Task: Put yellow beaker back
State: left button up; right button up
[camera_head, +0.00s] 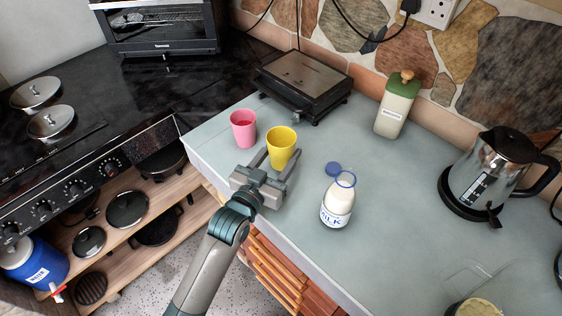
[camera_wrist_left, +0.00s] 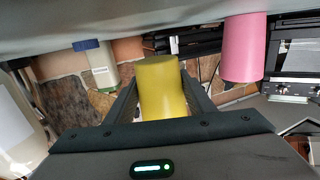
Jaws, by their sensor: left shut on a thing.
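The yellow beaker (camera_head: 282,146) is upright at the left part of the grey counter in the head view. My left gripper (camera_head: 274,162) has its two fingers around the beaker's sides and is shut on it. In the left wrist view the yellow beaker (camera_wrist_left: 162,88) sits between the fingers of my left gripper (camera_wrist_left: 160,95). I cannot tell whether its base touches the counter. A pink beaker (camera_head: 243,128) stands just left of the yellow one, apart from it. My right gripper is not in view.
A milk bottle (camera_head: 338,200) with a blue cap (camera_head: 333,168) beside its top stands right of the gripper. A black-and-steel appliance (camera_head: 304,85) and a green-topped container (camera_head: 397,104) are behind. A kettle (camera_head: 490,175) stands at the right. The counter (camera_head: 395,220) is clear between milk and kettle.

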aim_at(281, 163)
pick_arm(q)
notch_tip(281, 163, down, 4)
jog(key=shift+r+p, duration=0.2)
jog(key=shift+p, duration=0.15)
jog(key=shift+f, duration=0.1)
jog(key=shift+f, duration=0.15)
jog(key=o, duration=1.1)
